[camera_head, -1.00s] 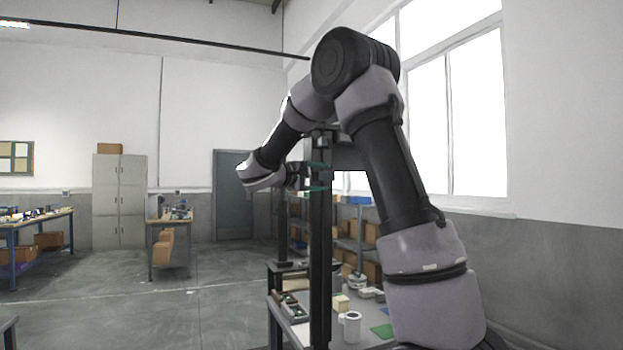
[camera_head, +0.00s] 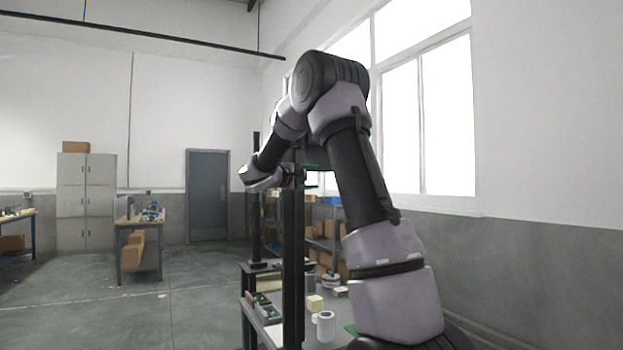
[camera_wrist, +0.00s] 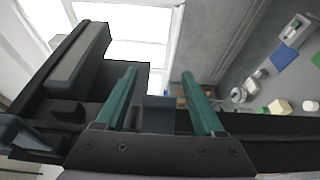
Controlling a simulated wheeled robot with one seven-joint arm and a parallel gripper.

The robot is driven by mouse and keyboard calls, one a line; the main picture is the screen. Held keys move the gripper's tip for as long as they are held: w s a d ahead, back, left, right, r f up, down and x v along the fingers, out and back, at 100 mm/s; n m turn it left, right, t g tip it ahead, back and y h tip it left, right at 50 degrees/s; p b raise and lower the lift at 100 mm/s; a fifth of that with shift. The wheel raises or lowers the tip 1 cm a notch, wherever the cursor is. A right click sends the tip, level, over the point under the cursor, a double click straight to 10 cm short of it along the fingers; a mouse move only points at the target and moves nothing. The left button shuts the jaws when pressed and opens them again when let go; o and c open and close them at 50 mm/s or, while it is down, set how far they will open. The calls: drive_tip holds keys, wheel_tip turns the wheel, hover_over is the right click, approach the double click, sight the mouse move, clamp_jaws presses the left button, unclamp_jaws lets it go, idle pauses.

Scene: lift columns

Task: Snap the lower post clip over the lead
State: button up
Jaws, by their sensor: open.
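My gripper (camera_head: 309,177) has two green fingers and is level with the upper part of a tall dark post (camera_head: 293,260) in the head view. In the wrist view my gripper (camera_wrist: 158,74) is open, its fingers wide apart. A small blue-grey block (camera_wrist: 158,112) shows between the finger bases; I cannot tell what it is. A large dark block (camera_wrist: 80,75) lies left of the fingers. I cannot make out the lower post clip or the lead in either view; the post and my arm hide part of this area.
A workbench below holds a white mug (camera_head: 325,326), a yellow block (camera_head: 315,303) and a green mat (camera_head: 351,329). A shelf with boxes (camera_head: 328,262) stands behind. A door (camera_head: 208,195) and grey cabinet (camera_head: 87,200) are far left. The floor at left is open.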

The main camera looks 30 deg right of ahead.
clamp_jaws()
drive_tip(key=shift+w+d+n+t+y, duration=0.1)
drive_tip(key=shift+w+n+t+y, duration=0.35)
drive_tip(key=shift+n+t, duration=0.35)
drive_tip(key=shift+w+d+n+t+y, duration=0.1)
drive_tip(key=shift+w+n+t+y, duration=0.3)
drive_tip(key=shift+t, duration=0.6)
drive_tip(key=shift+s, duration=0.1)
unclamp_jaws()
drive_tip(key=shift+a, duration=0.1)
drive_tip(key=v, duration=1)
drive_tip(key=shift+s+a, duration=0.25)
